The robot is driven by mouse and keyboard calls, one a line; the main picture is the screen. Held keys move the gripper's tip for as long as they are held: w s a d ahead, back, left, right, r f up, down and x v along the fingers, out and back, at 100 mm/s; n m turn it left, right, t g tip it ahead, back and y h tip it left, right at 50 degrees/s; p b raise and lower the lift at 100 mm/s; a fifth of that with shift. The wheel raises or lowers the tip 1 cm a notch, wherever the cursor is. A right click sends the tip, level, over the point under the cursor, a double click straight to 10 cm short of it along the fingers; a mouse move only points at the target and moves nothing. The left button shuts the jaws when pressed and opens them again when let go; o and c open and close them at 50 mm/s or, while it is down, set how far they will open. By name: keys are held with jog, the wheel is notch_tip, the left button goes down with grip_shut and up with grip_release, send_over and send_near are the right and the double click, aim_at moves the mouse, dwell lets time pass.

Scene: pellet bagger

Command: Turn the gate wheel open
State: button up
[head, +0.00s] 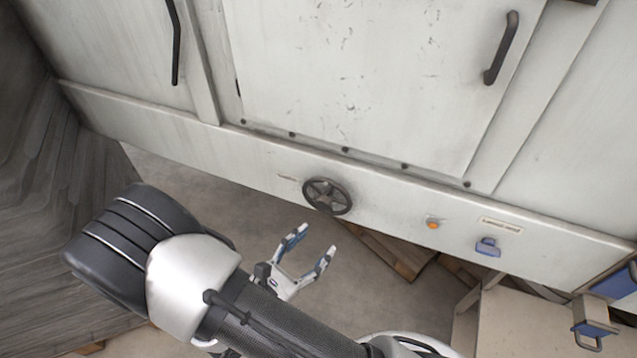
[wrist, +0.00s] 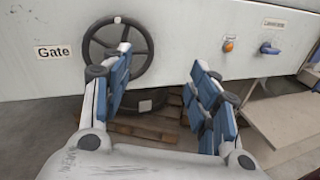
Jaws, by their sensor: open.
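The gate wheel (head: 327,196) is a dark spoked handwheel on the lower white panel of the machine. It also shows in the wrist view (wrist: 117,22), right of a label reading "Gate" (wrist: 54,51). My gripper (head: 312,246) is open and empty, below and in front of the wheel in the head view. In the wrist view my gripper's fingers (wrist: 160,80) are spread apart, and the left finger overlaps the lower part of the wheel. Whether that finger touches the wheel cannot be told there; the head view shows a gap between them.
Right of the wheel, the panel has an orange button (head: 432,223) and a blue knob (head: 488,247). A large door with a dark handle (head: 501,48) is above. Wooden pallets (head: 390,248) lie under the machine. A beige surface (head: 520,325) stands at lower right.

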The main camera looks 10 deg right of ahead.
aim_at(322, 207)
jog(key=a+f+n+t+y, duration=0.3)
jog(key=a+f+n+t, duration=0.1)
jog(key=n, duration=0.1)
jog(key=b+x, duration=0.1)
jog(key=x, duration=1.6)
jog(key=shift+w+d+f, duration=0.15)
jog(key=shift+w+d, duration=0.1)
grip_shut()
